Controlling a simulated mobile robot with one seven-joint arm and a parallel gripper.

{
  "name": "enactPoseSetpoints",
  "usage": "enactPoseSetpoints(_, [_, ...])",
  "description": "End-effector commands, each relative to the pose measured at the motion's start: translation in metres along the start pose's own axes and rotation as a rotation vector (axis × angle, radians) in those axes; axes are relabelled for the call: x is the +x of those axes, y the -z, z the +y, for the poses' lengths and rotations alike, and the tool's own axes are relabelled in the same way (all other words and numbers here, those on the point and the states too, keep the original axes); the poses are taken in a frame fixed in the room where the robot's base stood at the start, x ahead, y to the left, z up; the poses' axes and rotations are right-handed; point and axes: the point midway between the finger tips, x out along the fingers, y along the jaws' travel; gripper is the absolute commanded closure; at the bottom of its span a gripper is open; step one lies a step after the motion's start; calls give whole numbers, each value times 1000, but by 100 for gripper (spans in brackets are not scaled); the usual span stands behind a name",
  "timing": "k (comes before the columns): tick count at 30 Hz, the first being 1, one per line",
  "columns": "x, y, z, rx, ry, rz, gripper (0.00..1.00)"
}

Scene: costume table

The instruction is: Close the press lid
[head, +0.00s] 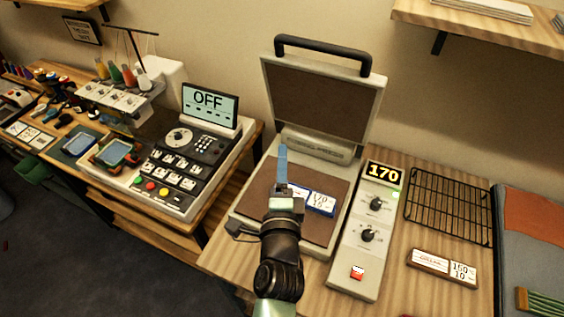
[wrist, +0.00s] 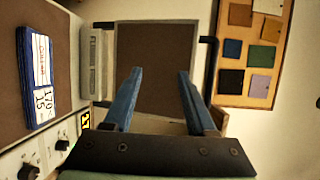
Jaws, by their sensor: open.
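The heat press lid (head: 312,98) stands raised and tilted back behind its base, with a black handle (head: 322,52) along its top edge. In the wrist view the lid's brown inner face (wrist: 155,50) is ahead, between and beyond my fingers. My gripper (head: 282,152) is over the lower plate (head: 257,187), in front of the lid. In the wrist view (wrist: 158,75) its two blue fingers are spread with nothing between them. A blue-edged card (head: 318,198) lies on the lower plate, partly hidden by my gripper in the head view.
The press control panel (head: 368,220) reads 170. To its right are a black wire rack (head: 448,205), a small label block (head: 443,267) and folded cloth. An embroidery machine (head: 185,160) with an OFF screen stands left. A wooden shelf (head: 490,27) overhangs the upper right.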

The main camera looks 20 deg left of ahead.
Motion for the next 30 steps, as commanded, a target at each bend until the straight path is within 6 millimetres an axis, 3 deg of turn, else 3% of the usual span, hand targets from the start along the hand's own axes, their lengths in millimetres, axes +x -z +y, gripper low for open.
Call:
enactPoseSetpoints(6, [0,0,0,0,0,-1,45])
enactPoseSetpoints(15, [0,0,0,0,0,-1,99])
enactPoseSetpoints(30, [0,0,0,0,-1,-1,100])
